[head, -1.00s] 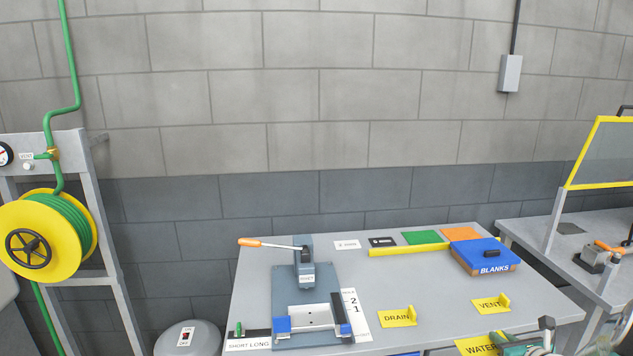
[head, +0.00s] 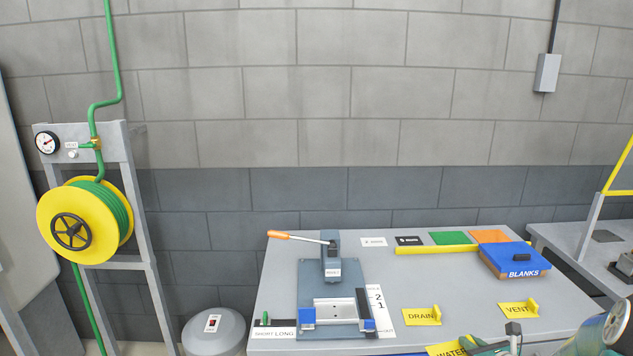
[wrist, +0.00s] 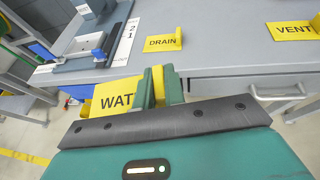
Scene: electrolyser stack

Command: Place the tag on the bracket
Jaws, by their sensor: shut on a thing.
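My gripper (head: 490,346) is at the lower right of the head view, at the bench's front edge. In the wrist view its green fingers (wrist: 158,78) are shut on the upright yellow tab of a yellow tag (wrist: 112,97) lettered "WAT...". The fingers cover the rest of the word.
The grey bench (head: 400,285) holds yellow DRAIN (head: 422,316) and VENT (head: 517,309) tags, a blue-lidded BLANKS box (head: 514,262) and a lever press (head: 331,270). A yellow hose reel (head: 75,230) on a frame and a grey bin (head: 213,335) stand left.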

